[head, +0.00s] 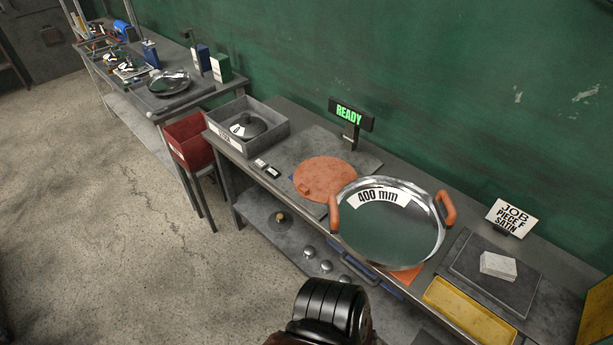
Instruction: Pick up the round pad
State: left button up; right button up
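A flat orange round pad (326,174) lies on the grey plate on the bench, left of the large dish. A small raised orange piece shows at its near left edge. A dark round piece with a knob (249,127) sits in the grey open box (276,126) farther left; a white label shows on it. The large shiny dish (390,245), marked 400 mm, has orange grips on both sides and stands close to the pad. Neither gripper's fingers show. A black ridged part of mine is at the bottom middle.
A lit READY sign (350,115) stands behind the pad. A red bin (189,140) stands left of the bench. The floor at left is clear.

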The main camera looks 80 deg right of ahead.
aim_at(316, 178)
jog(key=z, duration=0.4)
jog(key=i, duration=0.8)
jog(key=z, duration=0.75)
